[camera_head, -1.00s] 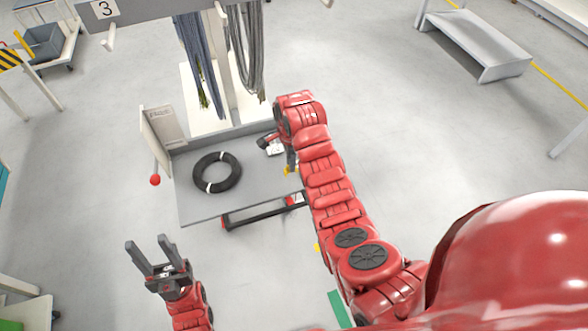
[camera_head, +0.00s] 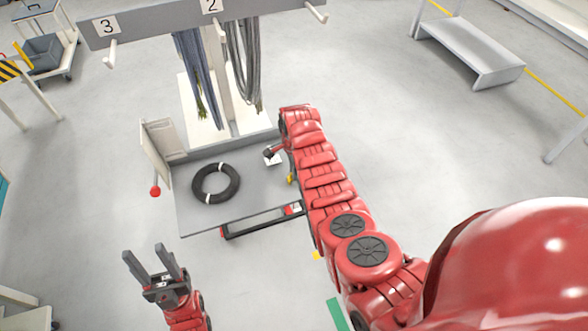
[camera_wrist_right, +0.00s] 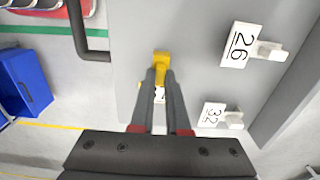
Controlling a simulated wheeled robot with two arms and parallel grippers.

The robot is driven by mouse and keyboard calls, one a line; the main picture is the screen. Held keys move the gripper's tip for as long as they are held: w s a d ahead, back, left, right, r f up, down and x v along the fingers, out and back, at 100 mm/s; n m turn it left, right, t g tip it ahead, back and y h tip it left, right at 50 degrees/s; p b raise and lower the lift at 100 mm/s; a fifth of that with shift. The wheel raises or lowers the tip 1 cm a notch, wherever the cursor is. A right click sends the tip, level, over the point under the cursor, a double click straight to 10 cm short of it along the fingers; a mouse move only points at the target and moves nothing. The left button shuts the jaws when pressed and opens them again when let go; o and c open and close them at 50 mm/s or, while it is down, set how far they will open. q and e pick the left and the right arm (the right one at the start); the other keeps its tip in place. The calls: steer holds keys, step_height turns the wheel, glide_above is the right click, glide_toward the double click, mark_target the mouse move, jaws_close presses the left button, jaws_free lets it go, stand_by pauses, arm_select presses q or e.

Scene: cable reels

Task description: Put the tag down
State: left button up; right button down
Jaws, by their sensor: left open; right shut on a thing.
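My right gripper (camera_wrist_right: 162,74) is shut, with a yellow piece (camera_wrist_right: 161,57) at its fingertips, which I take as the tag. A white numbered label (camera_wrist_right: 160,95) shows behind the fingers, mostly hidden; I cannot tell if it belongs to the yellow piece. The yellow piece also shows in the head view (camera_head: 290,178), beside my right arm, over the right side of the grey cart top (camera_head: 195,215). The arm hides most of that gripper. I cannot tell whether the tag touches the surface. My left gripper (camera_head: 147,251) is open and empty, left of the cart's front.
A black cable coil (camera_head: 215,183) lies on the cart. A rack (camera_head: 150,22) with hanging cables (camera_head: 245,65) stands behind.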

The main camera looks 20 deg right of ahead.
steer(key=shift+f, duration=0.15)
steer(key=c, duration=0.9)
jaws_free()
steer(key=shift+r, duration=0.25)
